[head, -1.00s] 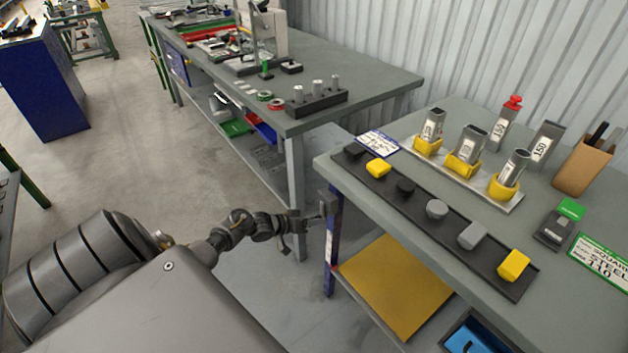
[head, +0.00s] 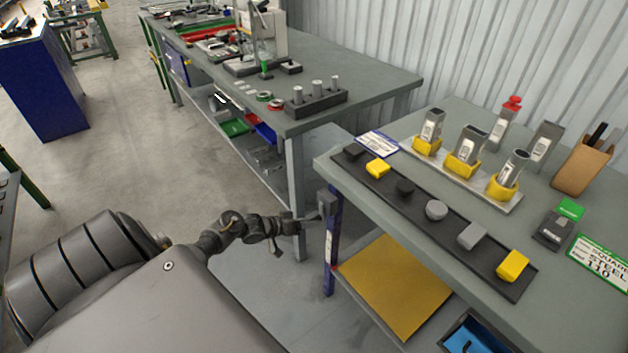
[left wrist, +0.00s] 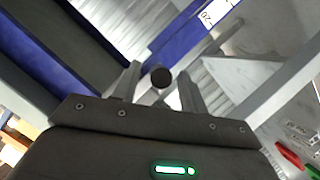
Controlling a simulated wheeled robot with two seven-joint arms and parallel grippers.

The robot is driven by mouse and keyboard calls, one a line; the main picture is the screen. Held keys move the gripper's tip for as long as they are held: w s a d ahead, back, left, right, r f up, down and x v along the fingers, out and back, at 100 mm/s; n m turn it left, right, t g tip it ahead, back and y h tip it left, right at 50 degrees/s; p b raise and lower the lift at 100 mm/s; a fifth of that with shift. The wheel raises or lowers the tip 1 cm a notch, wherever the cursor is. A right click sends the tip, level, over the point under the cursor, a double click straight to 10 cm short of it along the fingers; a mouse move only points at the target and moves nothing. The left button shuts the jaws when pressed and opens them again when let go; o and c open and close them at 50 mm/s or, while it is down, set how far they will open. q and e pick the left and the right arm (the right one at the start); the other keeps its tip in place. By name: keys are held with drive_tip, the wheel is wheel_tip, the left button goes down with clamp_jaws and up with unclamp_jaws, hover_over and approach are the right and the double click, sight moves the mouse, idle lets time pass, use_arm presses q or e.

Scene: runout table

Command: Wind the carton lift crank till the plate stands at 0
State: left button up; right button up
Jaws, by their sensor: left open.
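The lift's yellow plate (head: 393,290) lies level below the right-hand table top. A blue post (head: 331,258) with a white strip stands at that table's near left corner, with a small dark grey box (head: 327,204) at its top. My left gripper (head: 312,217) is beside this box, its fingers pointing at it. In the left wrist view, a dark round knob (left wrist: 161,77), apparently the crank's grip, shows between the open fingers; I cannot tell whether they touch it. A pale scale strip with dark digits (left wrist: 212,14) shows on the blue post. The plate's reading is not legible. My right gripper is out of view.
The right-hand table (head: 455,245) carries a black strip of knobs and caps, yellow holders with metal tubes, and a cardboard box (head: 583,163). A blue bin (head: 475,338) is below. A grey workbench (head: 355,85) stands behind my gripper.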

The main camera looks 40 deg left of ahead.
use_arm(q)
drive_tip(key=v, duration=0.8)
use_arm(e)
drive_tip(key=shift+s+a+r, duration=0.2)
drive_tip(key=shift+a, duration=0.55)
use_arm(q)
drive_tip(key=shift+s, duration=0.1)
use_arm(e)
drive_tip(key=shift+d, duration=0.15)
